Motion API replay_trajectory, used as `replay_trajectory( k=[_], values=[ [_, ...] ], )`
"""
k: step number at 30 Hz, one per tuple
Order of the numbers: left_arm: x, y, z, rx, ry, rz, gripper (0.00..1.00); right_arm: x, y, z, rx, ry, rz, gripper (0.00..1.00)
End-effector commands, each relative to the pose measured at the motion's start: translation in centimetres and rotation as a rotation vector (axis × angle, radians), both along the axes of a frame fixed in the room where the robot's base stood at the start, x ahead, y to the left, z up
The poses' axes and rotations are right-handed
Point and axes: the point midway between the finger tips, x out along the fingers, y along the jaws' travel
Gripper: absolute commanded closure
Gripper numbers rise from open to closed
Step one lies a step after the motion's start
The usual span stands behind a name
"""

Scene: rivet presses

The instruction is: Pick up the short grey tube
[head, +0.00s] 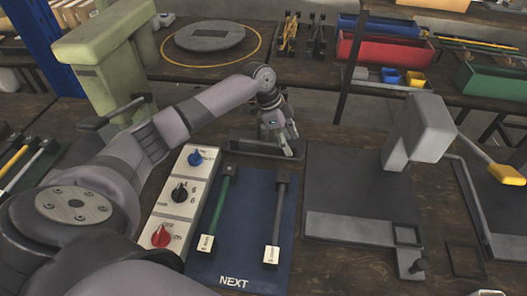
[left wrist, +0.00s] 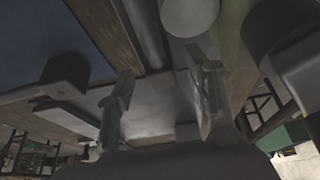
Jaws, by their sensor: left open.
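A grey tube (head: 279,212) lies lengthwise on the right side of the dark blue mat (head: 232,258) marked NEXT, with a white label at its near end and a dark cap at its far end. A green tube (head: 219,205) lies to its left on the same mat. My left gripper (head: 285,148) is just beyond the far end of the grey tube, pointing down and apart from it. In the left wrist view its two fingers (left wrist: 165,110) stand apart with nothing gripped between them. Which tube parts show there is hard to tell. My right gripper is out of view.
A white panel with knobs (head: 180,193) stands left of the mat. A grey press (head: 420,130) on a dark base stands to the right, with a yellow-ended lever (head: 505,174). A low dark block (head: 255,143) lies behind the mat. A green press (head: 105,50) stands back left.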

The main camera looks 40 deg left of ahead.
Motion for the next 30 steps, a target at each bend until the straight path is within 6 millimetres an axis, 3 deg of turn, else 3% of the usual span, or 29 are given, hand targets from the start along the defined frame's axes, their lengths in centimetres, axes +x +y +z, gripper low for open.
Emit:
replay_trajectory(
  k=[8,30],
  values=[
    [0.11,-0.12,-0.24,0.001,-0.002,0.001,0.52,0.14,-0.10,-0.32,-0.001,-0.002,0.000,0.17],
    [0.09,-0.09,-0.26,0.000,-0.001,0.000,1.00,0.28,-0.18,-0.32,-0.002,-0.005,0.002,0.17]
  ],
)
